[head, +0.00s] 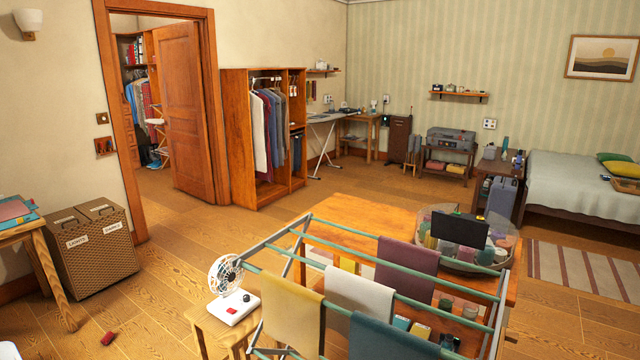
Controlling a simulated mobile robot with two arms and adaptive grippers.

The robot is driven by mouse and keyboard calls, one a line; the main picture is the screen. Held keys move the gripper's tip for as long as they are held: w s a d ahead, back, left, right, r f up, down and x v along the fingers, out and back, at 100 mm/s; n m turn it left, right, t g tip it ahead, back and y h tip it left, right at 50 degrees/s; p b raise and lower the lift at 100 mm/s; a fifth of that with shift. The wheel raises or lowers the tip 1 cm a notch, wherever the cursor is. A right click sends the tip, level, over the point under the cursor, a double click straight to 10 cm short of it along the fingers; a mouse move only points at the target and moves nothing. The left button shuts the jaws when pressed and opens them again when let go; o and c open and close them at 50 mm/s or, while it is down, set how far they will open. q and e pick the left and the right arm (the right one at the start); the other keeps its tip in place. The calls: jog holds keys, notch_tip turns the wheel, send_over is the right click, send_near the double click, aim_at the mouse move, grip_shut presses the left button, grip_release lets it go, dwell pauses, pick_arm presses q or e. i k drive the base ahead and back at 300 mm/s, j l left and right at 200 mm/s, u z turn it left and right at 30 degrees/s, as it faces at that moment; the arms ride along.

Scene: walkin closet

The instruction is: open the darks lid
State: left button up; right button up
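A brown woven two-part hamper (95,255) stands on the floor at the left, against the wall beside the doorway. Its left front label (77,241) seems to read lights and its right front label (111,227) seems to read darks; the letters are small. The darks lid (100,208) is the right one on top and lies flat and shut. The lights lid (63,219) beside it is also shut. Neither of my grippers shows in the head view.
A wooden table (18,230) with folded cloths stands close to the hamper's left front. A small red object (108,338) lies on the floor. A drying rack (385,262) and a stool (208,318) with a white fan fill the front middle. Floor right of the hamper is clear.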

aim_at(99, 209)
jog(key=u, duration=1.25)
jog(key=i+u, duration=0.25)
jog(key=i, duration=0.9)
jog(key=i+u, duration=0.3)
jog(key=i, duration=0.8)
jog(key=i+l+z, duration=0.15)
jog(key=i+z, duration=0.15)
jog(key=i, duration=0.2)
jog(key=i+z, duration=0.35)
jog(key=i, duration=0.2)
jog(key=i+j+z, duration=0.15)
jog(key=i+z, duration=0.15)
jog(key=i, duration=0.2)
jog(key=i+j+z, duration=0.3)
jog(key=i, duration=0.2)
jog(key=i+z, duration=0.4)
jog(key=i, duration=0.7)
jog(key=i+u, duration=0.35)
jog(key=i+l+u, duration=0.15)
jog(key=u, duration=0.2)
jog(key=i+l+u, duration=0.3)
jog(key=j, duration=0.1)
